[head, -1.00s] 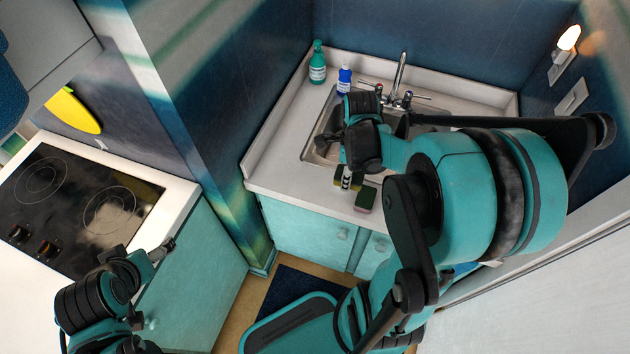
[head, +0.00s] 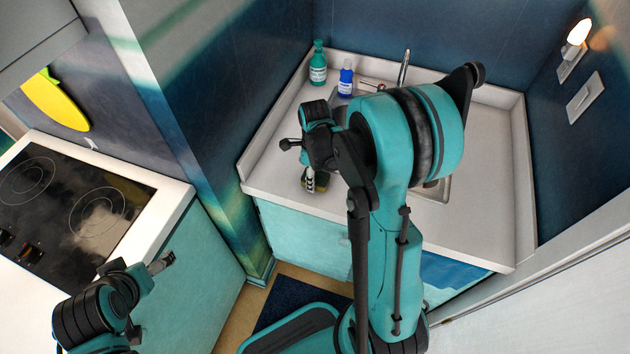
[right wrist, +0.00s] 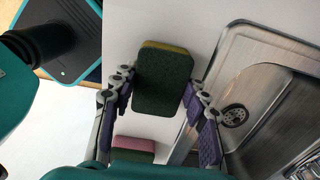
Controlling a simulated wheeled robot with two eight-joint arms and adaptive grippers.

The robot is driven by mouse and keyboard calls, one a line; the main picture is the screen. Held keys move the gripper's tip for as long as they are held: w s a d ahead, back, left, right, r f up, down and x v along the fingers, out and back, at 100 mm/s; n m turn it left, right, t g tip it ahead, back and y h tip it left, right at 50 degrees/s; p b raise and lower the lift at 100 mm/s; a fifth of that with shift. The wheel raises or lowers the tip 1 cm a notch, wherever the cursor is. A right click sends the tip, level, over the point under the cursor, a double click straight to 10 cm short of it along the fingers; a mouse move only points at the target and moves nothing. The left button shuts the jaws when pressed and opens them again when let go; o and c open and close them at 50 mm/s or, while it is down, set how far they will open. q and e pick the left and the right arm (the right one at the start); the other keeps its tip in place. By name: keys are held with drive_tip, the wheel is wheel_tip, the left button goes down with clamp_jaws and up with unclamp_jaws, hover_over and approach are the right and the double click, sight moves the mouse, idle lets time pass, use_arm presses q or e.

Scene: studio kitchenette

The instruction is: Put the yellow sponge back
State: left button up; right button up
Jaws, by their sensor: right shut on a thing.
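The yellow sponge (right wrist: 163,85) has a dark green scouring face and a thin yellow edge. It is between the fingers of my right gripper (right wrist: 160,98), which is shut on it, in the right wrist view. In the head view the sponge (head: 322,181) is partly hidden by my right gripper (head: 312,182), over the left front part of the sink counter. I cannot tell whether it touches the counter. My left gripper (head: 163,262) is beside the stove counter, away from the sponge; its opening is unclear.
A pink and green sponge (right wrist: 134,147) lies on the counter in the right wrist view. The metal sink (right wrist: 265,95) is right of the gripper. A green bottle (head: 318,64) and a blue bottle (head: 345,78) stand at the back. The counter's left part (head: 272,160) is clear.

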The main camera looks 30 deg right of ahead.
use_arm(q)
drive_tip(key=shift+f, duration=0.2)
use_arm(e)
drive_tip(key=shift+f, duration=0.4)
drive_tip(key=shift+f, duration=0.2)
drive_tip(key=o, duration=1.2)
use_arm(q)
drive_tip(key=shift+f, duration=0.15)
use_arm(e)
drive_tip(key=shift+r, duration=0.15)
